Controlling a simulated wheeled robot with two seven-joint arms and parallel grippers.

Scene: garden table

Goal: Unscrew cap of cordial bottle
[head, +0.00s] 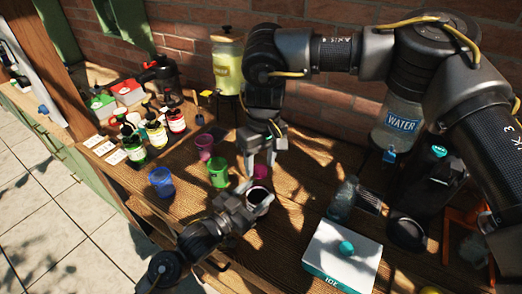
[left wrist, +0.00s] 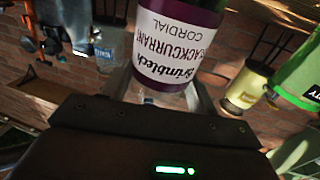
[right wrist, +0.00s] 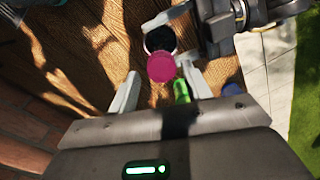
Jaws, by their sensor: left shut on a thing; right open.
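The cordial bottle, with a white blackcurrant label (left wrist: 178,42), is dark purple. My left gripper (head: 249,197) is shut on it and holds it near the table's middle. The left wrist view shows the label upside down. The pink cap (right wrist: 162,67) shows end-on in the right wrist view, over the bottle's dark body (right wrist: 160,39). My right gripper (right wrist: 160,72) is open, with its fingertips on either side of the cap. In the head view it comes down from above, over the bottle (head: 263,190). I cannot tell whether the fingers touch the cap.
A green cup (head: 218,172), a purple cup (head: 204,146) and a blue cup (head: 161,181) stand to the left. Several other bottles (head: 155,134) stand farther left. A white ice box (head: 342,256) lies to the right. A water dispenser (head: 397,125) stands behind.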

